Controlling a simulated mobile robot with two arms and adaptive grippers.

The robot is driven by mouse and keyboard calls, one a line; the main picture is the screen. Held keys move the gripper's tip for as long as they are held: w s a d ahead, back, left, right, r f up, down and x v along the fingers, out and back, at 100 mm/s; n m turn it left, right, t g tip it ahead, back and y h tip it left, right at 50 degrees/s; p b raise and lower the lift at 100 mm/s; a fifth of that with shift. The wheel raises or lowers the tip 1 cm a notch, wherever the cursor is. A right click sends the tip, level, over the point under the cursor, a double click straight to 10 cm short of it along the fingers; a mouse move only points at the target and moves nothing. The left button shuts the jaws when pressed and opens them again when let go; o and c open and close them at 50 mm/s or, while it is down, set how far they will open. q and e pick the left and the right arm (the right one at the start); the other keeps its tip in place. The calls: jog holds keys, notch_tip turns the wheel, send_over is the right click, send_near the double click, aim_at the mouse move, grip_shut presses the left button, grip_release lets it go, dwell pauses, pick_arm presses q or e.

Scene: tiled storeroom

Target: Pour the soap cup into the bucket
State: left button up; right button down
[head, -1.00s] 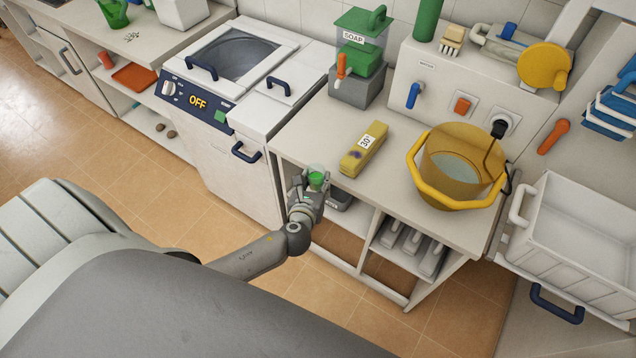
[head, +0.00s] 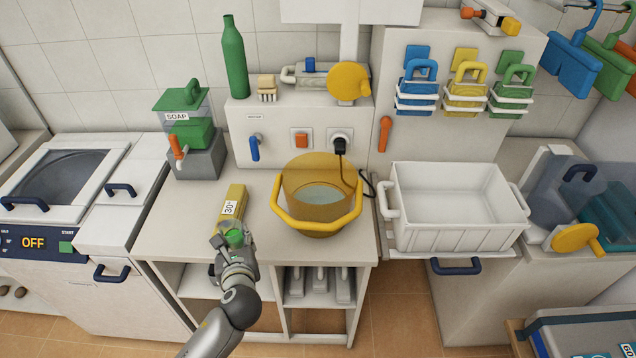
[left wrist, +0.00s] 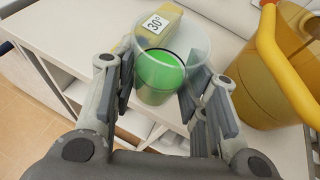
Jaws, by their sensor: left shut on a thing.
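In the left wrist view the cup (left wrist: 163,75) is clear, holds green liquid and sits between the two fingers (left wrist: 160,95). The bucket (head: 318,222) is amber and see-through, with a thick yellow rim handle and pale water inside. It stands on the counter to the right of the cup, apart from it. Its side also shows at the right of the left wrist view (left wrist: 262,85). My right gripper is not in view.
A yellow block marked 30° (head: 232,203) lies on the counter behind the cup. A soap dispenser (head: 187,135) stands at the back left. A white basin (head: 450,236) stands to the right.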

pick_arm(q)
jog(key=d+r+m+h+b, duration=0.3)
jog(key=d+r, duration=0.5)
jog(key=d, duration=0.6)
jog(key=w+d+r+m+g+h+b, duration=0.1)
jog(key=w+d+m+h, duration=0.4)
jog(key=w+d, duration=0.3)
jog(key=shift+w+d+m+h, duration=0.35)
jog(key=shift+d+h, duration=0.45)
jog(key=shift+d, duration=1.4)
jog(key=shift+r, duration=0.1)
